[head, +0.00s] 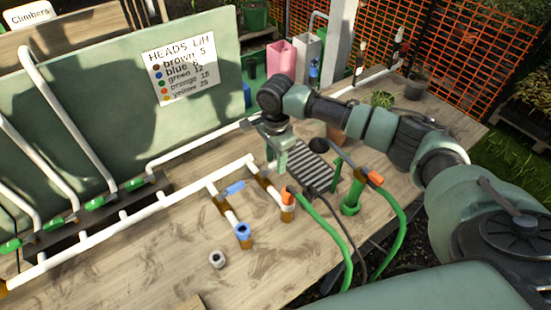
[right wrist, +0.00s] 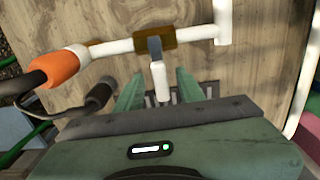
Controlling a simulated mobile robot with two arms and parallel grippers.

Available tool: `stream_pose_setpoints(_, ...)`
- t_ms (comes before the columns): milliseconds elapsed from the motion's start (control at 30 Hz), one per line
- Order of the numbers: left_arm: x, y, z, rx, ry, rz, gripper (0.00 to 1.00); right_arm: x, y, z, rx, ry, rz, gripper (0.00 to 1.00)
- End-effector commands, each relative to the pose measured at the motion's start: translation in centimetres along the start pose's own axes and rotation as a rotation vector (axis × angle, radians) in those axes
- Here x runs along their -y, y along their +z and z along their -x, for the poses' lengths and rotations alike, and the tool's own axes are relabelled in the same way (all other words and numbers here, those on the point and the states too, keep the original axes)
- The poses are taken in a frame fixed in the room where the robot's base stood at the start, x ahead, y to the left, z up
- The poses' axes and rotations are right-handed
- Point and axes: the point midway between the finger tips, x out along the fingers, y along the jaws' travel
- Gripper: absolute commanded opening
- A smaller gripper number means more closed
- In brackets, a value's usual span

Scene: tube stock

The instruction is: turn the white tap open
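The white tap's brown body (right wrist: 155,39) sits on a white branch pipe (right wrist: 112,47) in the right wrist view. Its white handle (right wrist: 158,82) points crosswise to that pipe, toward my gripper. My right gripper (right wrist: 158,92) has its two green fingers apart, one on each side of the handle, with gaps visible. In the head view, my right gripper (head: 278,160) points down just behind the brown body (head: 262,180); the handle is hidden there. My left gripper is out of view.
A blue-handled tap (head: 235,188) is on the neighbouring branch. An orange hose connector (head: 287,198) ends the white tap's branch. Hoses, a dark grate (head: 310,165) and a green stand (head: 351,200) are to the right. A loose white ring (head: 217,259) lies in front.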

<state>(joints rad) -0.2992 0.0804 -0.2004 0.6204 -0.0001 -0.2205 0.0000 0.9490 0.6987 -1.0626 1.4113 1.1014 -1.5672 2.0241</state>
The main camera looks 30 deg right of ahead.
Motion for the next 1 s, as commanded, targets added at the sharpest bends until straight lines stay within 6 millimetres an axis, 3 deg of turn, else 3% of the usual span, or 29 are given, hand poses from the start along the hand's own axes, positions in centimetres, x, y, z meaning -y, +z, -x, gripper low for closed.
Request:
stream_pose_setpoints(67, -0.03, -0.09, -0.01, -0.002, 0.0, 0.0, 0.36, -0.01, 0.02, -0.01, 0.0, 0.0, 0.0, 0.35)
stream_pose_setpoints(200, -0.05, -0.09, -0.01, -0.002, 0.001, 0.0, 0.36, -0.01, 0.03, 0.0, 0.0, 0.001, 0.0, 0.0)
stream_pose_setpoints(1000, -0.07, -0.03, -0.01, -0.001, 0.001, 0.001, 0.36, -0.03, 0.06, 0.01, 0.001, 0.001, 0.001, 0.0)
